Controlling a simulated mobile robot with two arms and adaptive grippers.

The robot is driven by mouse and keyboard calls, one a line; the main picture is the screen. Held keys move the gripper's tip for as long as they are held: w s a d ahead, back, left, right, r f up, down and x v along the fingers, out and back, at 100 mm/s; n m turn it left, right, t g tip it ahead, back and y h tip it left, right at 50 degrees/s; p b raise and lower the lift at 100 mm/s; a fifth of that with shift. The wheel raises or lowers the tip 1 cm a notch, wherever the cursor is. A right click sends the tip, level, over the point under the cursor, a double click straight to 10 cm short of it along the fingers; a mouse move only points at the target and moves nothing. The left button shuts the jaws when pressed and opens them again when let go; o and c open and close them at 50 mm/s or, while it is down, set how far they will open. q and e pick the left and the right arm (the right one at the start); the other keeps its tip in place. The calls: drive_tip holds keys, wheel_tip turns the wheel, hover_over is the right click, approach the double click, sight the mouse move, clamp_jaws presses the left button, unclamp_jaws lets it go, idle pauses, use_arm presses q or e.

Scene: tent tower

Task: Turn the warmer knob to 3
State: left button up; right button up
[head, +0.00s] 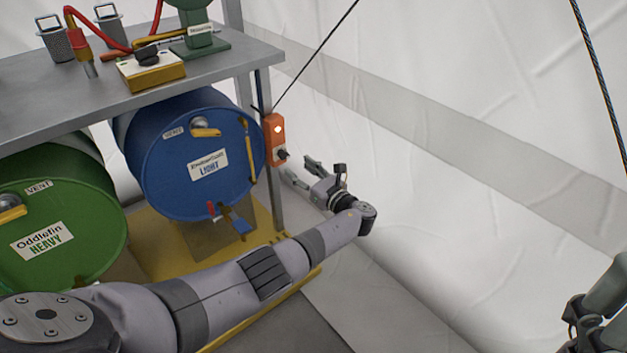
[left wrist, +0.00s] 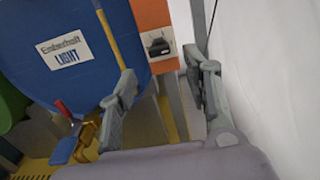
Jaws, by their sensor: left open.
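The warmer is an orange box (head: 275,138) on the shelf's right front post, with a lit lamp near its top. Its dark knob (head: 282,154) sits on a pale plate low on the box. In the left wrist view the knob (left wrist: 158,47) is ahead, above the gap between the fingers; its setting is too small to read. My left gripper (head: 299,170) is open and empty, just right of and slightly below the knob, apart from it. It also shows in the left wrist view (left wrist: 165,88). Part of my right arm shows at the lower right edge; its fingers cannot be made out.
A blue drum (head: 195,150) labelled LIGHT lies left of the warmer, with a green drum (head: 60,215) labelled HEAVY further left. The metal shelf (head: 60,108) above holds a yellow box and metal cups. The white tent wall (head: 440,120) is close on the right.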

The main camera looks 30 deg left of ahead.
use_arm(q)
drive_tip(key=v, duration=0.5)
drive_tip(key=shift+s+d, duration=0.1)
drive_tip(key=shift+d, duration=0.1)
